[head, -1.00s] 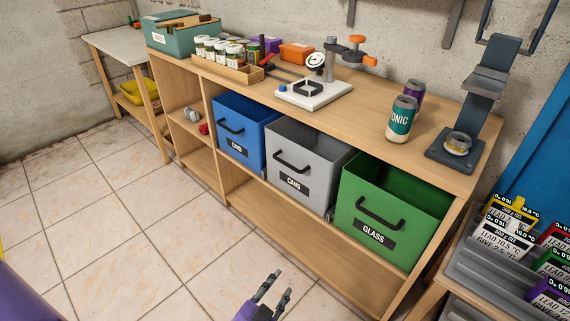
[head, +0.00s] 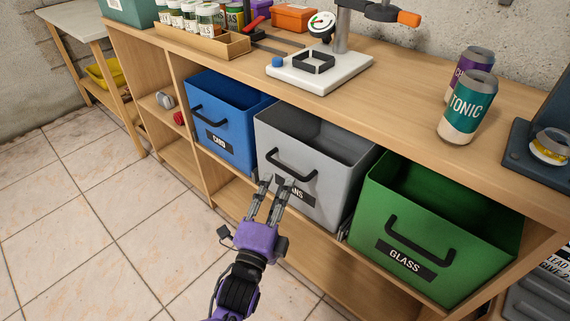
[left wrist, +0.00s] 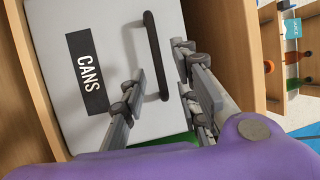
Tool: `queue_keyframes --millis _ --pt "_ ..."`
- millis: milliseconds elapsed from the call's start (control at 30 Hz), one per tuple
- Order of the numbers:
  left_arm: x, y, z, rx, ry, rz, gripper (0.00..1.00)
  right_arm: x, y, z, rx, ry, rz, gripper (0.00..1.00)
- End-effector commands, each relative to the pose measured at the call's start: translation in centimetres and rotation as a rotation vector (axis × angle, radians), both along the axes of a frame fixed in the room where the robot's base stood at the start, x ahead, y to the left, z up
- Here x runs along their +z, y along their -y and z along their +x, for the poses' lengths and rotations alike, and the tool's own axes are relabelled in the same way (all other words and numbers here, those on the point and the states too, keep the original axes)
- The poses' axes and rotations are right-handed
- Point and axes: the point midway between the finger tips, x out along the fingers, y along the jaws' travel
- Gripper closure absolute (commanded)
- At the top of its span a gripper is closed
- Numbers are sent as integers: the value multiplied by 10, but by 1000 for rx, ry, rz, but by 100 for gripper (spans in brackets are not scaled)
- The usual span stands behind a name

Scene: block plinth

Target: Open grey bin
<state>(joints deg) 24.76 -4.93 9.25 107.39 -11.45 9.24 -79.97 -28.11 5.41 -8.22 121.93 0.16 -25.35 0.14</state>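The grey bin (head: 339,134), labelled CANS, sits under the bench top between a blue and a green bin. Its open top shows at the front. Its dark handle (head: 292,165) is on the front face, above the label. My left gripper (head: 277,184) is at the front of this bin, its fingertips at the handle and partly covering the label. In the left wrist view, the two fingers (left wrist: 160,64) are apart, with the handle (left wrist: 153,50) between them; I cannot tell whether they touch it. The bin front (left wrist: 110,18) fills much of that view. My right gripper is not in view.
The blue bin (head: 224,100) is on the left and the green bin (head: 440,213) on the right, close to the grey one. Two cans, one a Tonic can (head: 467,106), and a white-based stand (head: 318,72) are on the bench top. Tiled floor is clear at left.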

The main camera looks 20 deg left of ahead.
Motion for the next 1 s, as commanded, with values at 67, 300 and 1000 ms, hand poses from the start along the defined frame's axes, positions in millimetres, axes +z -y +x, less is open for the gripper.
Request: queue_keyframes --millis 67,300,1000 --pt "2 0 12 -1 2 -1 71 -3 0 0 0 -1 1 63" --pt "7 -3 50 0 -1 -2 71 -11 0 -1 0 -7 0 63" --pt "11 -4 69 0 -3 -3 97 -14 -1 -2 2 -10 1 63"
